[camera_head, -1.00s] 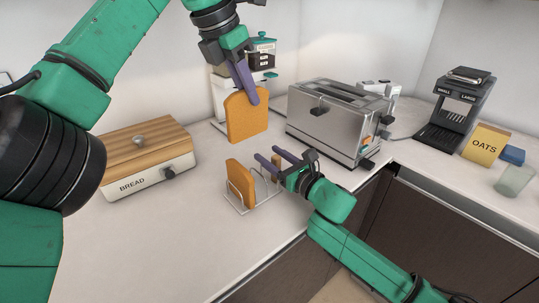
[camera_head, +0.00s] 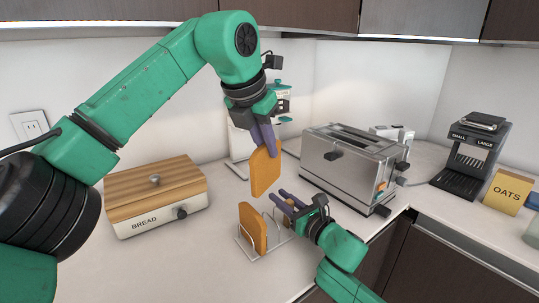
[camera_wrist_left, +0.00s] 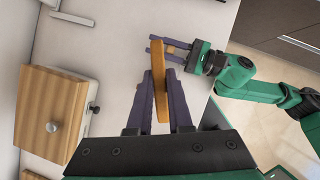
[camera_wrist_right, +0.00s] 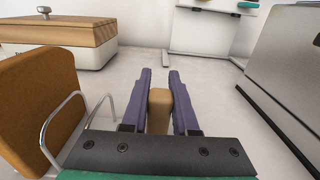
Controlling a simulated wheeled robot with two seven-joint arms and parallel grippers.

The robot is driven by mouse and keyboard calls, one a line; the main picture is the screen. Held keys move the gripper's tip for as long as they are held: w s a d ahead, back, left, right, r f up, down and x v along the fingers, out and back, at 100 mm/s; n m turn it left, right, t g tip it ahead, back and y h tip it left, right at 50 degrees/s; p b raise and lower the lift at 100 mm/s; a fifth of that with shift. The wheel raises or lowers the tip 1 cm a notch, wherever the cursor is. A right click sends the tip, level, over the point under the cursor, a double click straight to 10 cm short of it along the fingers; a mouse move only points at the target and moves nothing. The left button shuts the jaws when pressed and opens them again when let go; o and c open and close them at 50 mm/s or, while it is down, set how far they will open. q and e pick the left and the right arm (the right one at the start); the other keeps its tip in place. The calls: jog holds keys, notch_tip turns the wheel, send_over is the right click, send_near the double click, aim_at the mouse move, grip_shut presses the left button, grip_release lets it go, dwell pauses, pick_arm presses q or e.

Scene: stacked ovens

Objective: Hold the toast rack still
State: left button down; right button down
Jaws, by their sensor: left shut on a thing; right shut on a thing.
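The wire toast rack (camera_head: 243,247) stands on the counter with one browned toast slice (camera_head: 253,228) upright in its left end. That slice also shows in the right wrist view (camera_wrist_right: 38,108). My right gripper (camera_head: 283,202) is at the rack's other end, shut on its wooden handle (camera_wrist_right: 160,112). My left gripper (camera_head: 264,146) is shut on the top of a second toast slice (camera_head: 265,172) and holds it upright above the rack. In the left wrist view this slice (camera_wrist_left: 160,70) appears nearly edge-on between the fingers. The held slice and my right fingers partly hide the rack.
A bread box (camera_head: 155,198) with a wooden lid stands to the left. A steel toaster (camera_head: 350,165) stands close behind and right of the rack. A coffee machine (camera_head: 470,158) and an oats box (camera_head: 507,192) are farther right. Counter in front of the bread box is clear.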

aim_at(268, 188)
pick_arm(q)
jog(key=n, duration=0.1)
jog(key=f+n+t+y, duration=0.1)
jog(key=n, duration=0.1)
jog(key=n+y, duration=0.1)
jog(key=n, duration=0.1)
jog(key=shift+s+d+f+t, duration=0.15)
jog(key=shift+s+f+t, duration=0.1)
jog(key=shift+f+t, duration=0.15)
jog(key=n+y, duration=0.2)
jog(key=n, duration=0.1)
jog(key=shift+s+d+f, duration=0.1)
jog(key=shift+f, duration=0.25)
jog(key=n+y, duration=0.1)
jog(key=n, duration=0.1)
jog(key=f+n+y, duration=0.1)
jog(key=n+y, duration=0.1)
jog(key=n, duration=0.1)
jog(key=shift+f+n, duration=0.1)
jog(key=shift+n, duration=0.2)
jog(key=shift+f, duration=3)
jog(key=c, duration=0.8)
grip_release()
jog(key=shift+o, duration=0.2)
